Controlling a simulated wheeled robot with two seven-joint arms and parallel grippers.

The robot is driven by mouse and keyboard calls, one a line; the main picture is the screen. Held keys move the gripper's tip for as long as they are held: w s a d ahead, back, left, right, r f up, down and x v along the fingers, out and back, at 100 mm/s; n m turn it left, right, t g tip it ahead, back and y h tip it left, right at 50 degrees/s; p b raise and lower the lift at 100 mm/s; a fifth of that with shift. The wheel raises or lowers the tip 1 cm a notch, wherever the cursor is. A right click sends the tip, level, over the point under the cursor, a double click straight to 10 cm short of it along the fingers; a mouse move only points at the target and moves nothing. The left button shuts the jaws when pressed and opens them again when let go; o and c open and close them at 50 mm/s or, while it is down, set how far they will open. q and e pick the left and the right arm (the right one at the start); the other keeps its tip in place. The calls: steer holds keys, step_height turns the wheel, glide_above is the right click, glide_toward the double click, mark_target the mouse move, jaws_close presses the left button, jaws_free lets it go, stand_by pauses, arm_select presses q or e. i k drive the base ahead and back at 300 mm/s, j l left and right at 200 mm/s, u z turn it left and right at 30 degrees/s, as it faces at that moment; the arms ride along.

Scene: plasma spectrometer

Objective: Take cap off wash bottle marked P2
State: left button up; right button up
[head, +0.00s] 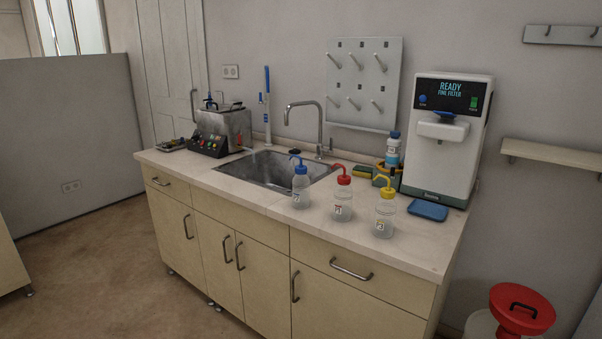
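Three clear wash bottles stand upright in a row on the counter in the head view, each with its coloured cap and bent spout on. The left one has a blue cap (300,169) on its body (301,196). The middle one has a red cap (344,180) on its body (342,206). The right one has a yellow cap (387,193) on its body (384,219). Each has a small white label, too small for me to read surely, so I cannot tell which is P2. Neither of my grippers is in view.
A sink (260,172) with a tap (318,125) lies behind and left of the bottles. A white water dispenser (446,150), a blue tray (428,210) and a blue-capped bottle (392,150) stand at the right. The counter front (330,232) is clear. A red-lidded bin (521,310) is on the floor.

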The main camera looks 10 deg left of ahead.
mark_target(300, 182)
steer(key=i+j+z, duration=0.15)
steer(key=i+j, duration=0.15)
steer(key=i+j+z, duration=0.2)
steer(key=j, duration=0.2)
steer(key=i+j+z, duration=0.15)
steer(key=i+j, duration=0.15)
steer(key=i+j+z, duration=0.15)
steer(key=j, duration=0.35)
steer(key=i, duration=0.05)
